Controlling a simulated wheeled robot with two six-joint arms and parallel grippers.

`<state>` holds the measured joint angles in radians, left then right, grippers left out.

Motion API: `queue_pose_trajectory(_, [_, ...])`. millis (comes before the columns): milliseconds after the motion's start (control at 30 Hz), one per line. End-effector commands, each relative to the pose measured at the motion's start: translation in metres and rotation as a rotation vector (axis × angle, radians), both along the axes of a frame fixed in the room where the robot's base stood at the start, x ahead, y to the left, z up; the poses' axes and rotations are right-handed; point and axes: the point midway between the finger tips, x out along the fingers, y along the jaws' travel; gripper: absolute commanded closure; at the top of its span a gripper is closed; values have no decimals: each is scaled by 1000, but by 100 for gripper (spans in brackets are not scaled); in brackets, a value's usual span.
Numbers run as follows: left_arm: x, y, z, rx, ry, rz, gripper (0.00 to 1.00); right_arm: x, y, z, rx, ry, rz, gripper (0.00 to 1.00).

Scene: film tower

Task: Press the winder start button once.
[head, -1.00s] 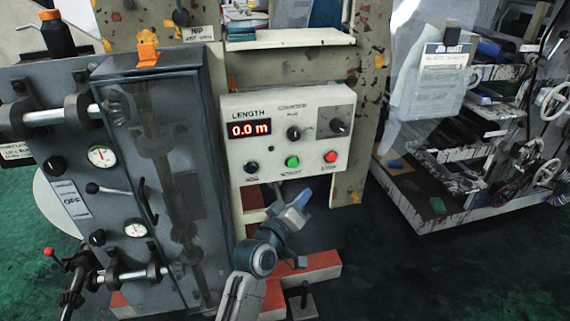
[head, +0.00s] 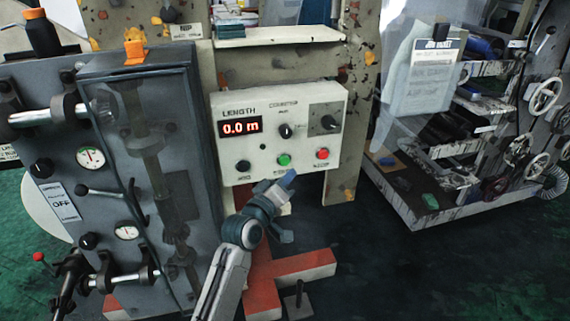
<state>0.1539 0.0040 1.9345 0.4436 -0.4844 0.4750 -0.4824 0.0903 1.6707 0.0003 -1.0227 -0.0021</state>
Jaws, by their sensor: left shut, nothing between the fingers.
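The winder control panel (head: 262,145) is a pale box with a red length display (head: 240,127) reading 0.0 m. The green button (head: 284,160), the likely start button, is on its lower row, with a red button (head: 322,153) to its right and a black knob (head: 243,166) to its left. Their small labels are too blurred to read. My left gripper (head: 287,181) is shut and empty, its blue tip just below the green button in the picture. I cannot tell how far it is from the panel face. My right gripper is not in view.
A grey machine cabinet (head: 196,200) with gauges and rollers stands close on the left. Red floor beams (head: 300,267) lie below the panel. A rack (head: 400,190) with rolls and handwheels stands at the right. The dark floor between is open.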

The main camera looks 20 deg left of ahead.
Motion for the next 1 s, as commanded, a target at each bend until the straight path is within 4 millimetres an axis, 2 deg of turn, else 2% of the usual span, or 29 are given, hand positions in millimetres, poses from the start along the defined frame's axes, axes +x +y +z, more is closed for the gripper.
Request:
queue_pose_trajectory(100, [11,7,0,0,1,-2,100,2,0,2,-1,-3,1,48])
queue_pose_trajectory(300, [21,13,0,0,1,-2,100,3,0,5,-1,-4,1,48])
queue_pose_trajectory(1000, [22,14,0,0,1,-2,100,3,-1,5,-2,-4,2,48])
